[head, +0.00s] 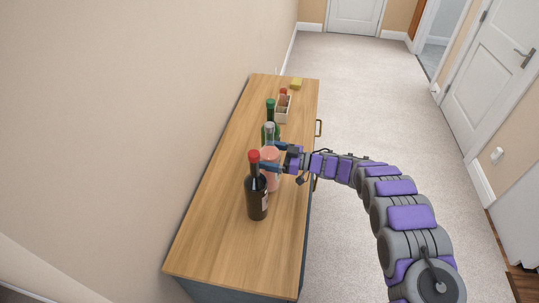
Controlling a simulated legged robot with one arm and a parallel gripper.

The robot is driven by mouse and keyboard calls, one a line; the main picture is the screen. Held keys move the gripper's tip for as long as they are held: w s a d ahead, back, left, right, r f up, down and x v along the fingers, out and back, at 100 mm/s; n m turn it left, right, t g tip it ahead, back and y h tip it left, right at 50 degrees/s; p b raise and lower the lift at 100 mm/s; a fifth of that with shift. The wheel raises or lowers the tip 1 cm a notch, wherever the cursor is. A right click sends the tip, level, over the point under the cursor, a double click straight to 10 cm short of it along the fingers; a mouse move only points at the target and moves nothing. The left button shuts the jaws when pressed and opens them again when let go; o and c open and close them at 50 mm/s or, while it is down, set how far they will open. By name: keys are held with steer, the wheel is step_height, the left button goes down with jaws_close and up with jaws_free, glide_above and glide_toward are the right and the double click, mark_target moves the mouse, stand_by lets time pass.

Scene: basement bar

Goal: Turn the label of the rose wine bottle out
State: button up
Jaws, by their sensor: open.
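The rose wine bottle (270,156) is pink with a grey top and stands upright on the wooden cabinet top (220,232). It stands between a dark bottle with a red top (257,197) in front and a green bottle (270,111) behind. My gripper (270,156) reaches in from the right at the rose bottle, with a blue finger on either side of it. The jaws are open around the bottle; I cannot tell whether they touch it. The dark bottle partly covers the rose bottle, and I cannot see the rose bottle's label.
Behind the bottles are a small light wooden box (283,110), a red-topped item (283,92) and a yellow block (296,84). A beige wall (120,110) runs along the cabinet's left. The cabinet top's near end is bare. Carpet (365,90) lies open to the right.

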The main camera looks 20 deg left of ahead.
steer(key=shift+d, duration=0.1)
steer(key=w+d+b, duration=0.2)
steer(key=d+b, duration=0.1)
steer(key=d, duration=0.8)
steer(key=shift+d, duration=0.3)
stand_by(0.3)
